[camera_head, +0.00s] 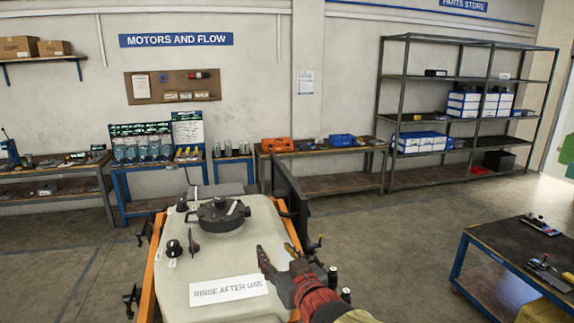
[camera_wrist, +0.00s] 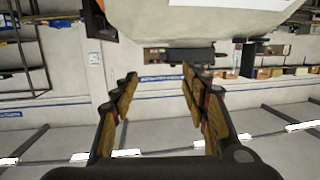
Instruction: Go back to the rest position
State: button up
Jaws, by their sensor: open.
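My gripper (camera_head: 272,268) is at the lower middle of the head view, close to the right side of a cream tank. In the wrist view my gripper (camera_wrist: 158,88) has its two fingers spread with nothing between them. The cream tank (camera_head: 225,262) has a black round lid (camera_head: 219,213) and a "RINSE AFTER USE" label (camera_head: 228,290). Part of the tank (camera_wrist: 205,20) also shows at the top of the wrist view, which is upside down. Whether the gripper touches the tank cannot be told.
Orange rails (camera_head: 150,265) flank the tank, with black fittings beside them. A low dark-topped table (camera_head: 515,255) stands at the right. Benches (camera_head: 325,150) and a metal shelf (camera_head: 440,80) line the back wall. Open floor (camera_head: 400,225) lies between the tank and the right table.

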jog(key=s+d+f+m+g+h+b, duration=0.5)
jog(key=s+d+f+b, duration=0.6)
jog(key=s+d+f, duration=0.7)
jog(key=s+d+f+g+b, duration=0.1)
jog(key=s+f+g, duration=0.1)
jog(key=s, duration=0.4)
jog(key=s+d+f+g+h+b, duration=0.1)
jog(key=s+d+f+g+b, duration=0.1)
jog(key=s, duration=0.4)
jog(key=shift+d+f, duration=0.15)
jog(key=shift+f, duration=0.55)
